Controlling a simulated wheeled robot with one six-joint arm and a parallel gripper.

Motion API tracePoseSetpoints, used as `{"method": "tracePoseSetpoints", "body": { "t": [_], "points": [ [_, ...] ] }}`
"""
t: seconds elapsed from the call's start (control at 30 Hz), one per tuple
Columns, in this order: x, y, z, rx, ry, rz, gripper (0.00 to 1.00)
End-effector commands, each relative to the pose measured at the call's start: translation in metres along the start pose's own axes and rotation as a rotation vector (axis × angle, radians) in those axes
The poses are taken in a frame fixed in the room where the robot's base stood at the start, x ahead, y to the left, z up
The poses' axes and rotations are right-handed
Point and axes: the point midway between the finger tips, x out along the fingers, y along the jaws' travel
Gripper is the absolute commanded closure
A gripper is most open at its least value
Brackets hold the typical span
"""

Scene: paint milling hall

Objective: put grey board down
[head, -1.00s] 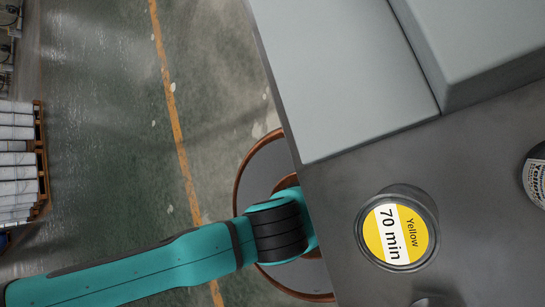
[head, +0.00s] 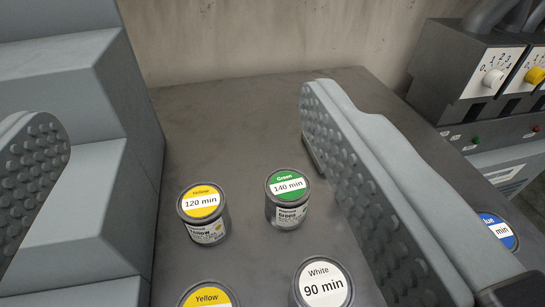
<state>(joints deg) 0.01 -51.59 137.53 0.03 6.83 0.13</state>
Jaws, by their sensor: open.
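My gripper (head: 175,115) is open, with one studded grey finger at the left edge and the other right of centre. Nothing is held between the fingers. I cannot pick out a separate grey board in the head view. Beyond and below the fingers is a dark grey worktop (head: 240,110) with labelled cans. A yellow can marked 120 min (head: 203,215) and a green can marked 140 min (head: 288,198) stand between the fingers in the picture.
A white can marked 90 min (head: 322,284) and another yellow can (head: 206,298) stand nearer. A blue can (head: 497,228) is partly hidden by the right finger. A grey stepped block (head: 75,60) rises at left; a dial box (head: 480,75) is at right. The far worktop is bare.

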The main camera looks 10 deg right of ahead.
Motion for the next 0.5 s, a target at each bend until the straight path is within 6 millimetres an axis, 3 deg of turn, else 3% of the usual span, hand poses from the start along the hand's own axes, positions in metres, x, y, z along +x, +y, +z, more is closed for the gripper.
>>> {"method": "tracePoseSetpoints", "body": {
  "t": [0.17, 0.5],
  "points": [
    [0.016, 0.004, -0.002, -0.014, -0.065, 0.013, 0.25],
    [0.086, 0.032, -0.003, -0.068, -0.394, 0.062, 0.25]
  ]
}}
